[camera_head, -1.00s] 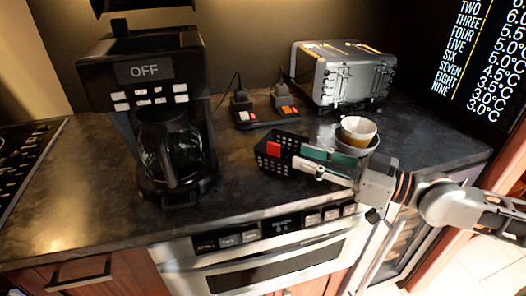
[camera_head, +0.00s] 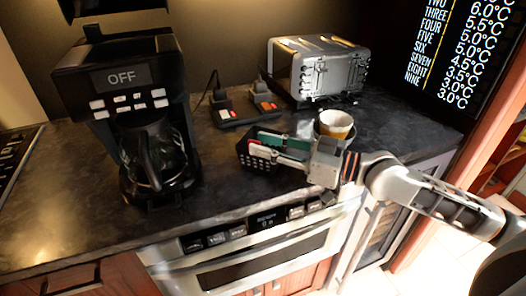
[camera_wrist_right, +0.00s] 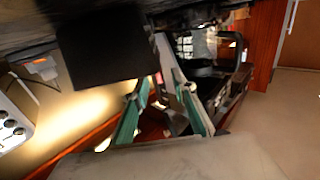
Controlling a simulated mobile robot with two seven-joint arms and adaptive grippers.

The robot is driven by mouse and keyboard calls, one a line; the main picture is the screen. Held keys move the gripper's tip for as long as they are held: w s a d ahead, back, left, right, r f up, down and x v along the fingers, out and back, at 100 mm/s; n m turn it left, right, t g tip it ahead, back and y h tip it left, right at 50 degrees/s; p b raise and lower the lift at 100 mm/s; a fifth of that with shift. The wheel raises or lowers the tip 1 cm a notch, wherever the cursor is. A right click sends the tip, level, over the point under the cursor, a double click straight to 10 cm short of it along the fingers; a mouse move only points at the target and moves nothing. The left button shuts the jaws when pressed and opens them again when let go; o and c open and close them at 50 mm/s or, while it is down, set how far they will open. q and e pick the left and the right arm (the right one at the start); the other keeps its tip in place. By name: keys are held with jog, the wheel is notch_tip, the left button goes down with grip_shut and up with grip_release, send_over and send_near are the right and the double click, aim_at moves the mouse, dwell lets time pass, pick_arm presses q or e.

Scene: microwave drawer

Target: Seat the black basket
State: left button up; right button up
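The black basket (camera_head: 256,158), with perforated walls, sits on the dark counter in the middle of the head view. My right gripper (camera_head: 266,142) reaches over it from the right, with its fingers low over the basket and partly covering it. In the right wrist view the two fingers (camera_wrist_right: 160,85) with teal pads stand apart, with a small reddish patch between their tips. Contact with the basket is hidden. My left gripper is not in view.
A coffee maker (camera_head: 120,80) stands left of the basket. A small black switch unit (camera_head: 240,117) and a silver toaster (camera_head: 318,70) stand behind it. A cup (camera_head: 335,124) in a bowl is close by the right gripper. An oven front (camera_head: 265,250) lies below the counter edge.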

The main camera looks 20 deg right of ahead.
jog(key=shift+x, duration=1.5)
jog(key=shift+r, duration=0.1)
grip_shut()
